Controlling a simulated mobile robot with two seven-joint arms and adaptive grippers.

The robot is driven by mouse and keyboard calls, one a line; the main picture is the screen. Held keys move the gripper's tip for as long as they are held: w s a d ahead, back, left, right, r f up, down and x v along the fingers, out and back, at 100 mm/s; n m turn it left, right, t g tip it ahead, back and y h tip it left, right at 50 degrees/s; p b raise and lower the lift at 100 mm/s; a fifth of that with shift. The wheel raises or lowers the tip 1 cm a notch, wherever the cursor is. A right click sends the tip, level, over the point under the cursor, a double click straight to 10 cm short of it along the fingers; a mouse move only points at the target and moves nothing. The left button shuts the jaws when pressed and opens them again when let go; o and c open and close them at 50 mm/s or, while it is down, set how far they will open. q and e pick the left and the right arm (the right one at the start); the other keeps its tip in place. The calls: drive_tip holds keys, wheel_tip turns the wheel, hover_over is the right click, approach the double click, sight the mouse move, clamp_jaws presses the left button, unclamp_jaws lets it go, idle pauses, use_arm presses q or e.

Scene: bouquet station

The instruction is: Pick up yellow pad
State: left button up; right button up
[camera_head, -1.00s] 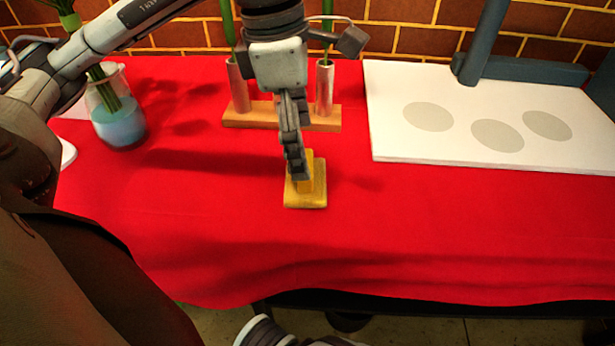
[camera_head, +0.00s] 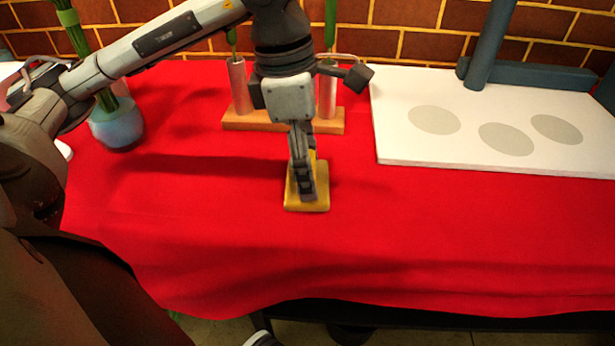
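The yellow pad (camera_head: 319,202) lies on the red cloth at the middle of the table, in front of the wooden stand. My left gripper (camera_head: 307,192) points down right over the pad, and its fingers cover the pad's middle. The fingers are seen edge-on, so I cannot tell whether they are open or shut, or whether they touch the pad. My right gripper does not show in this view.
A wooden stand (camera_head: 240,121) with two metal tubes holding green stems is just behind the gripper. A glass vase (camera_head: 118,128) stands at the left. A white board (camera_head: 465,115) with grey ovals lies at the right. The red cloth (camera_head: 450,240) in front is clear.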

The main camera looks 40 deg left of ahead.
sight(293, 179)
use_arm(q)
drive_tip(key=c, duration=0.6)
drive_tip(key=shift+r, duration=0.1)
drive_tip(key=shift+r, duration=0.6)
wheel_tip(293, 179, up, 2)
drive_tip(key=shift+w+r, duration=0.1)
drive_tip(key=shift+r, duration=0.05)
drive_tip(key=shift+s+a+r, duration=0.65)
drive_tip(key=shift+a+r, duration=0.1)
drive_tip(key=shift+a, duration=0.2)
drive_tip(key=s+a+r+b, duration=0.1)
drive_tip(key=s+a+r, duration=0.2)
drive_tip(key=a+r, duration=0.1)
drive_tip(key=a, duration=0.1)
drive_tip(key=s+a+r+b, duration=0.1)
drive_tip(key=s+a, duration=0.1)
drive_tip(key=shift+s+a+r+b, duration=0.3)
drive_tip(key=shift+r+b, duration=0.05)
drive_tip(key=shift+r, duration=0.05)
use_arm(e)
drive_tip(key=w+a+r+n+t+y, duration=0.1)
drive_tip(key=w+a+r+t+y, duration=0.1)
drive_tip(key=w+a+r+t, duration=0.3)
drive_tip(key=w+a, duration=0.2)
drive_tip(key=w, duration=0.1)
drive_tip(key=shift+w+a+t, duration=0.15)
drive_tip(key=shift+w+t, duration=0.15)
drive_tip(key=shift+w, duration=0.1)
